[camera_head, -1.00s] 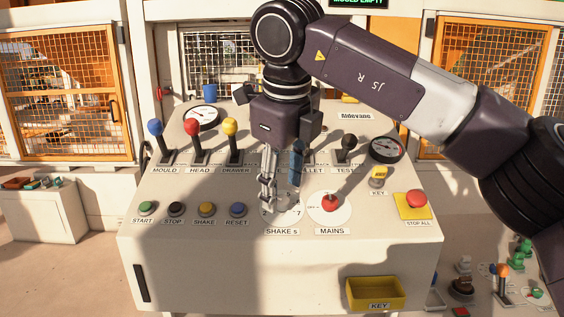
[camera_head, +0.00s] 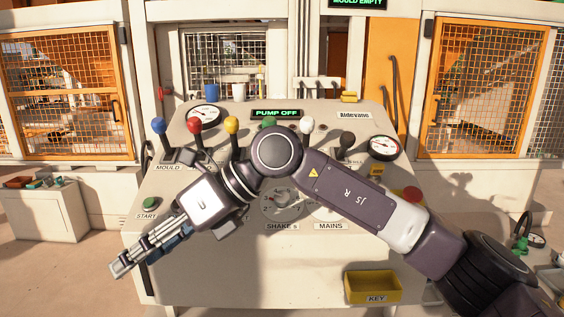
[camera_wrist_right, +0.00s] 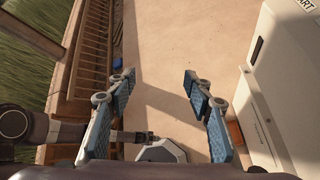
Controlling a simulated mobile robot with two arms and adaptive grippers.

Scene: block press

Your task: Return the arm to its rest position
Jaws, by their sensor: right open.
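My right arm reaches in from the right across the console (camera_head: 200,280). Its gripper (camera_head: 121,268) is open and empty, pointing down and left past the console's left front edge. In the right wrist view its two blue-padded fingers (camera_wrist_right: 158,82) are spread apart with only floor between them. My left gripper is not visible in the head view. The arm hides much of the middle of the console, including several buttons and part of the SHAKE S dial (camera_head: 283,205).
Blue (camera_head: 158,126), red (camera_head: 194,126) and yellow (camera_head: 232,125) levers stand behind the arm. A yellow KEY tray (camera_head: 373,288) is on the console front. A PUMP OFF display (camera_head: 276,114) is lit.

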